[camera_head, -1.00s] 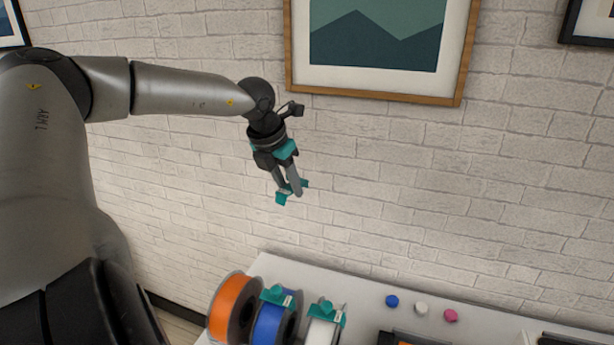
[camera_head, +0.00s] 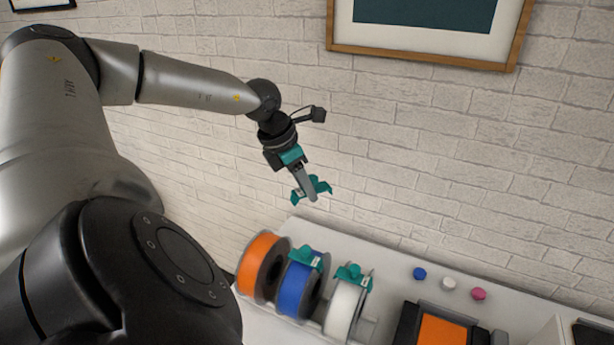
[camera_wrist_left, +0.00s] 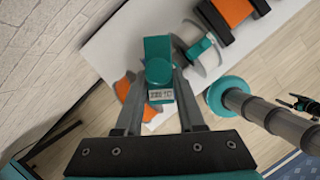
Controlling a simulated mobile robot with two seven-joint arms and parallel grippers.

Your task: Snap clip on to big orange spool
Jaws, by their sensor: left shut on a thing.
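My left gripper (camera_head: 311,194) is shut on a teal clip (camera_head: 322,187) and holds it in the air above the table. In the left wrist view the clip (camera_wrist_left: 158,72), with a small white label, sits between the fingertips of the left gripper (camera_wrist_left: 160,98). The big orange spool (camera_head: 258,262) stands upright at the left end of a row, below and to the left of the clip, apart from it. In the left wrist view the orange spool (camera_wrist_left: 124,87) is partly hidden behind the clip and fingers. A small dark and teal shape at the right edge there may be my right gripper (camera_wrist_left: 301,103).
Beside the orange spool stand a blue spool (camera_head: 296,291) and a white spool (camera_head: 342,312), each with a teal clip on top. A dark unit with an orange panel (camera_head: 444,331) and several small coloured discs lie right on the white table (camera_head: 375,251). A brick wall stands behind.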

